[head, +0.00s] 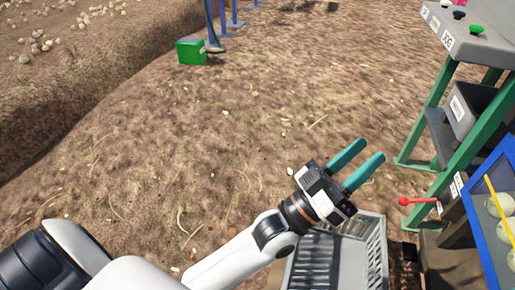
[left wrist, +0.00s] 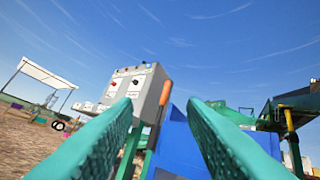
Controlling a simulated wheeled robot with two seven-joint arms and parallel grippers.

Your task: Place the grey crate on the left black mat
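The grey crate (head: 376,252) stands on the dirt at the bottom of the head view, with slatted walls and its near part cut off by the frame edge. My left gripper (head: 372,150), with two teal fingers, is above and beyond the crate, its wrist overlapping the crate's far edge. The fingers are apart with nothing between them; they also show apart in the left wrist view (left wrist: 162,103), pointing toward sky. A small dark patch (head: 409,252) lies right of the crate; I cannot tell if it is a black mat. My right gripper is out of view.
A green-legged machine with a grey control panel (head: 462,36) stands at right; the panel also shows in the left wrist view (left wrist: 138,88). A red-knobbed lever (head: 404,201) juts toward the crate. A blue-framed bin (head: 488,240) is at right. Open dirt lies left.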

